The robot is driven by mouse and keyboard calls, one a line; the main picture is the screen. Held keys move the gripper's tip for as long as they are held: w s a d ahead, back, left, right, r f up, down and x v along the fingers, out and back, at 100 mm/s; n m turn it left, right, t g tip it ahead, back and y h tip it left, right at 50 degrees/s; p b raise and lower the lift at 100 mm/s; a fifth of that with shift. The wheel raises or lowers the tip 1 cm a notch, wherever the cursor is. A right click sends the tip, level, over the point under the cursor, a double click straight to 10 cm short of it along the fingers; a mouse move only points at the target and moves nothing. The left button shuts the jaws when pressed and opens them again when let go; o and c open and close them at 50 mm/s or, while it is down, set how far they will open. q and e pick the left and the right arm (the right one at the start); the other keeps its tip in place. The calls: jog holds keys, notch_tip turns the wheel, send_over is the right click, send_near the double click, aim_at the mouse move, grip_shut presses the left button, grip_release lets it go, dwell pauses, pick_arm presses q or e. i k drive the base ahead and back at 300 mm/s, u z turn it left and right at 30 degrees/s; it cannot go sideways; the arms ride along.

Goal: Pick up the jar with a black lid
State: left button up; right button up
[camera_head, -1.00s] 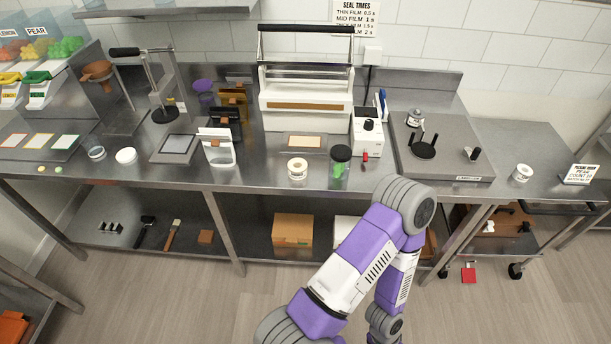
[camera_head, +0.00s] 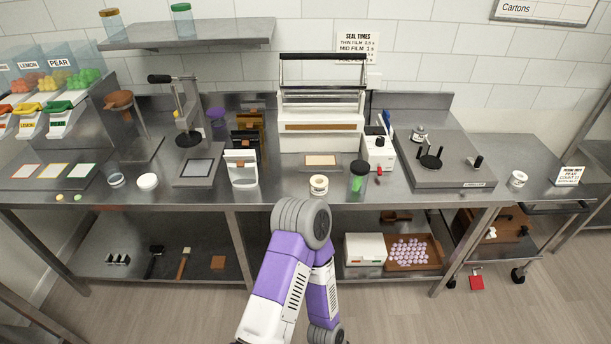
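A small clear jar with a dark lid and green in it (camera_head: 358,177) stands upright near the front edge of the steel workbench. The lid looks black or very dark green; I cannot tell which. Two jars stand on the wall shelf, one with a yellow-brown lid (camera_head: 111,24) and one with a green lid (camera_head: 182,22). A purple and white arm of mine rises at the bottom centre, below the bench edge. Neither gripper is visible.
A white tape roll (camera_head: 319,185) stands left of the dark-lidded jar. A white device with a red-tipped part (camera_head: 378,150) is behind its right side. The white sealer (camera_head: 320,130) stands behind. The lower shelf holds a tray of purple pieces (camera_head: 432,263).

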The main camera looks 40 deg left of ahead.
aim_at(356, 185)
jog(key=u, duration=1.3)
jog(key=i, duration=0.2)
jog(key=z, duration=0.05)
